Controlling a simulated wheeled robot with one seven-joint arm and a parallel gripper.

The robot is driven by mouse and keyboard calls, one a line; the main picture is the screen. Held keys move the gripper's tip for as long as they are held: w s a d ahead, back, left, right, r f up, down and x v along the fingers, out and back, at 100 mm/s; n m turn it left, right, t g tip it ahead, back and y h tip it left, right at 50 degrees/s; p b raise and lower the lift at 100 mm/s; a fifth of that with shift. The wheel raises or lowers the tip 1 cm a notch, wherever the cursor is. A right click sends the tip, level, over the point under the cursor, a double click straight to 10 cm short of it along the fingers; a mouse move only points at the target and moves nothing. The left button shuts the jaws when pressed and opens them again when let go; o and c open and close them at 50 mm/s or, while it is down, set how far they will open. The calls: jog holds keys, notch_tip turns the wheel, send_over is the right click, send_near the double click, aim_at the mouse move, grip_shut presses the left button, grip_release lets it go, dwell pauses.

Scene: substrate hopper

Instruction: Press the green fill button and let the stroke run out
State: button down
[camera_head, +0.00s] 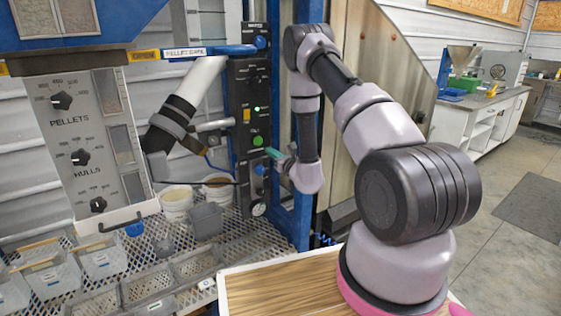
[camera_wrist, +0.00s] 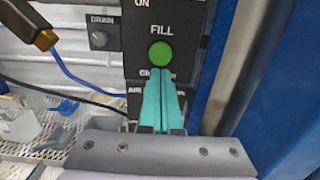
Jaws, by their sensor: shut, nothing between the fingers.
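The round green fill button (camera_head: 258,141) sits on a black upright control panel (camera_head: 245,75). In the wrist view the green button (camera_wrist: 160,54) is under the label FILL and is fully visible. My gripper (camera_head: 271,153) has teal fingers and is close in front of the panel, just below and right of the button. In the wrist view my gripper (camera_wrist: 161,76) is shut and empty, its tips just below the button. The tips do not cover the button, and I cannot tell how far they stand from the panel face.
A blue knob (camera_head: 261,170) sits below the fill button, partly behind my fingers. A small green light (camera_head: 257,108) glows above. A drain knob (camera_wrist: 99,38) is left of FILL. A blue post (camera_head: 291,200) stands close right. Buckets (camera_head: 176,203) and a mesh shelf (camera_head: 215,250) are lower left.

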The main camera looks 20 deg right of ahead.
jog(key=v, duration=0.6)
jog(key=shift+s, duration=0.25)
